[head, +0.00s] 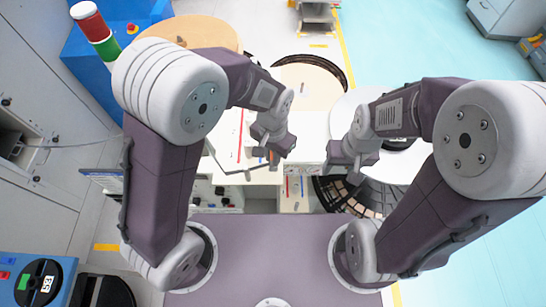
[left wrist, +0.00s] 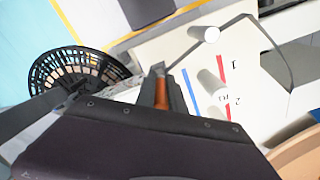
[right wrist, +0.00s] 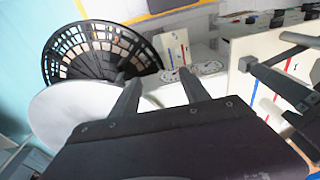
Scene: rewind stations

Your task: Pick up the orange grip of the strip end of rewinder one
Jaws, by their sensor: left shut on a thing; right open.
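The orange grip (left wrist: 161,92) shows between the fingers of my left gripper (left wrist: 162,80) in the left wrist view. My left gripper is shut on it, beside a white panel (left wrist: 255,80) marked 1 and 2 with red and blue lines. In the head view my left gripper (head: 270,155) is over the front of this white station, and only a little orange shows there. My right gripper (right wrist: 163,82) is open and empty in the right wrist view, apart from the panel and close to a black slotted reel (right wrist: 100,52).
A white disc (right wrist: 85,112) lies beside the black reel. Round white pegs (left wrist: 210,82) stick out from the panel. A tan disc (head: 190,32) and a red and green signal lamp (head: 90,22) stand at the back left. Open floor (head: 430,50) lies to the right.

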